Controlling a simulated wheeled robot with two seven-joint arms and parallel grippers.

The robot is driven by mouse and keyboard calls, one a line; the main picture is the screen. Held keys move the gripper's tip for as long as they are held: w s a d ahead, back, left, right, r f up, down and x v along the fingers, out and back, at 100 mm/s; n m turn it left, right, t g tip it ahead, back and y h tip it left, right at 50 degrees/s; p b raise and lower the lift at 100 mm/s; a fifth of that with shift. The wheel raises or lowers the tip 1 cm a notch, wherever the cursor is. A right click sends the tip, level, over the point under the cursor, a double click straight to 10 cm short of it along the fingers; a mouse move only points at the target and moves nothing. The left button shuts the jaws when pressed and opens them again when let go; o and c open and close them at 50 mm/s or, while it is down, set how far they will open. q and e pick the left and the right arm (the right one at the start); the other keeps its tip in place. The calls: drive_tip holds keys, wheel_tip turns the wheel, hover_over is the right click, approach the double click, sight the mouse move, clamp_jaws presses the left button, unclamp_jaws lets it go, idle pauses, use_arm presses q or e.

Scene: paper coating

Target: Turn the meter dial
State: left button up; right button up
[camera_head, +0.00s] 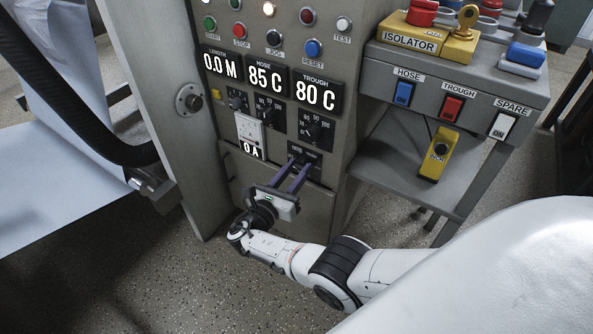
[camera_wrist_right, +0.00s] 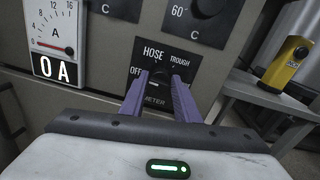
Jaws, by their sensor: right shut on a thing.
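The meter dial (camera_head: 301,158) is a small black knob low on the grey control panel, below the trough temperature knob. In the right wrist view the dial (camera_wrist_right: 160,78) sits between labels OFF, HOSE and TROUGH, with METER below. My right gripper (camera_head: 299,167) reaches it from below, its two purple fingers on either side of the knob. The fingertips (camera_wrist_right: 160,80) are shut on the dial. The fingers hide much of the knob, so I cannot tell where it points. The ammeter (camera_head: 249,134) beside it reads 0 A. My left gripper is not in view.
Above are the length, hose and trough displays (camera_head: 271,79), reading 0.0 M, 85 C and 80 C. Hose and trough knobs (camera_head: 315,131) sit close above the gripper. A grey switch shelf (camera_head: 462,88) stands to the right. A yellow box (camera_head: 438,155) sits below it.

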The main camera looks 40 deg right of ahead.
drive_tip(key=shift+s+f+m+b, duration=0.15)
drive_tip(key=shift+m+b, duration=0.2)
drive_tip(key=shift+m, duration=0.35)
use_arm(q)
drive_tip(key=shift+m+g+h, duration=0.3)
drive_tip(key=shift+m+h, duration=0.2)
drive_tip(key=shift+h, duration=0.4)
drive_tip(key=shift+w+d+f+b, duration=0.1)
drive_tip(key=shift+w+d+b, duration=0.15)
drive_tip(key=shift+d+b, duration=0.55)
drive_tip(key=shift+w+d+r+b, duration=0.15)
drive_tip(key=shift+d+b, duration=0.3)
drive_tip(key=shift+b, duration=0.7)
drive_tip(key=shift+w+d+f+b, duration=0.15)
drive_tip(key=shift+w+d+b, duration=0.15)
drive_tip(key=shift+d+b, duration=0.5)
use_arm(e)
drive_tip(key=shift+s+f+m+h, duration=0.1)
drive_tip(key=shift+m+h, duration=0.1)
drive_tip(key=shift+m, duration=2.25)
drive_tip(key=shift+f+m+h, duration=0.1)
drive_tip(key=shift+m+h, duration=0.1)
drive_tip(key=shift+m, duration=2.25)
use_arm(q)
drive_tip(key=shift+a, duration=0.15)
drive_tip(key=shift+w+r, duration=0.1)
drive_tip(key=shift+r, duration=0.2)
